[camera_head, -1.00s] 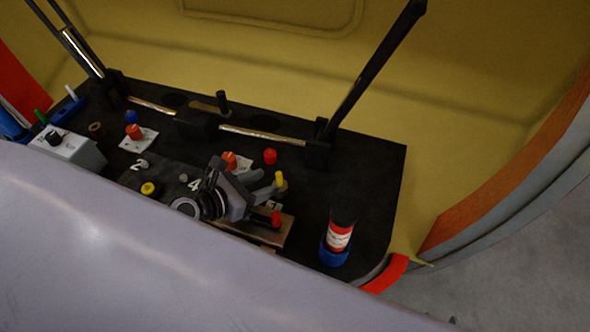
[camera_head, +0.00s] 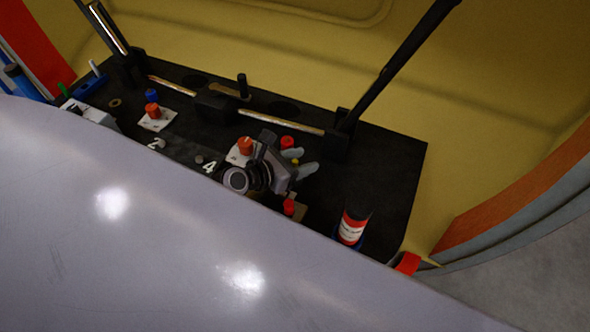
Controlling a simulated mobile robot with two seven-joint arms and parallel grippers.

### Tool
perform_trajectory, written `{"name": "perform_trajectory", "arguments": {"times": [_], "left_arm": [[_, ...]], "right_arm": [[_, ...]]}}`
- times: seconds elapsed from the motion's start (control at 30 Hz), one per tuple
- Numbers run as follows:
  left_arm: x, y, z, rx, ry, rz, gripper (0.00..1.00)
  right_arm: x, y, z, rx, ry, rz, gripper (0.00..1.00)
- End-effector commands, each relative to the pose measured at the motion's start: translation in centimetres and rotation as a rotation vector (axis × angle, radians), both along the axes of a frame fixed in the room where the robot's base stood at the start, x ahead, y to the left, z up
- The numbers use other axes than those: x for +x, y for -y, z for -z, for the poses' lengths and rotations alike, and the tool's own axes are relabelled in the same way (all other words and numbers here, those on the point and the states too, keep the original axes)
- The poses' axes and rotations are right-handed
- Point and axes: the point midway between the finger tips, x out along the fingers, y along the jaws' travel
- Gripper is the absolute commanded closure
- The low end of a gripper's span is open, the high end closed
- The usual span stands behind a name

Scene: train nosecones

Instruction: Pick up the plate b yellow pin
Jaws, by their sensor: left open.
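My left gripper (camera_head: 300,163) is open over the dark table, its two grey fingers pointing right. A small yellow pin (camera_head: 295,161) shows at the fingers, mostly hidden by them. I cannot tell whether they touch it. A brown plate (camera_head: 299,213) with a red pin (camera_head: 289,207) shows just below the gripper, and most of the plate is hidden. My right gripper is not in view.
A red knob (camera_head: 287,142) stands close behind the fingers. An orange piece on a white card (camera_head: 245,146) is left of the gripper. A red-and-white can (camera_head: 352,228) stands at the right. Black posts (camera_head: 385,75) rise behind.

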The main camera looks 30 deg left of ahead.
Motion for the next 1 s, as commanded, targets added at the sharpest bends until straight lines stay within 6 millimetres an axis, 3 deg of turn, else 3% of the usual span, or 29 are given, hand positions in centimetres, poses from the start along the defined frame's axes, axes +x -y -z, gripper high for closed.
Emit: {"name": "perform_trajectory", "arguments": {"times": [0.07,0.2,0.23,0.67,0.87,1.0], "left_arm": [[0.0,0.0,0.0,0.0,0.0,0.0,0.53],[0.0,0.0,0.0,0.0,0.0,0.0,0.96],[0.0,0.0,0.0,0.0,0.0,0.0,1.0],[0.0,0.0,-0.7,0.0,0.001,0.0,1.0],[0.0,0.0,-3.2,-0.002,0.002,0.0,1.0],[0.0,0.1,-6.5,-0.003,0.004,0.0,1.0]], "right_arm": [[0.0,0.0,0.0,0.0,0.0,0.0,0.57],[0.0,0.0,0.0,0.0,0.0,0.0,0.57],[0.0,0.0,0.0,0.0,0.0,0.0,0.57],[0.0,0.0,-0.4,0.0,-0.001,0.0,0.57],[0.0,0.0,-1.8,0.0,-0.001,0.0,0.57],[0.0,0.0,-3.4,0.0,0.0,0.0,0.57]]}}
